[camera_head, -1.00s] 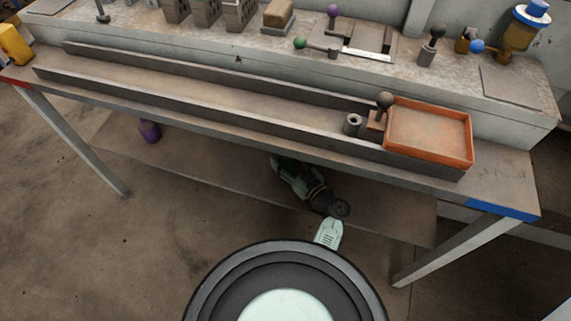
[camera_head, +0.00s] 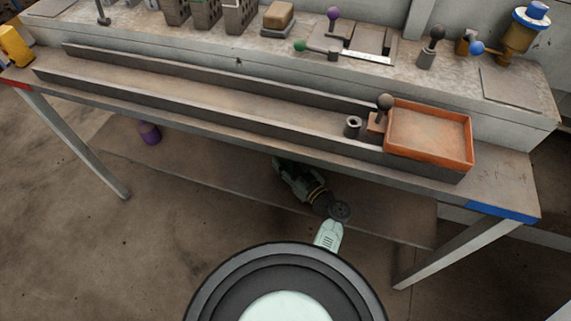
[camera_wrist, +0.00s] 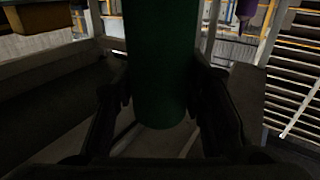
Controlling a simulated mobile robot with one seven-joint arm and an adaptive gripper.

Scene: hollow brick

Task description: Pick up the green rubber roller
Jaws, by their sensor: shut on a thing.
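The green rubber roller (camera_wrist: 162,50) is a dark green cylinder, upright in the middle of the wrist view with its top cut off by the frame edge. My gripper (camera_wrist: 161,98) is shut on it, with one dark finger on each side. In the head view my arm reaches toward the bench's front edge and its far end goes out of sight beneath the bench top.
A purple cylinder (camera_head: 149,132) stands on the lower shelf (camera_head: 215,172) at the left. Knobbed fixtures and bricks stand on the raised back ledge.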

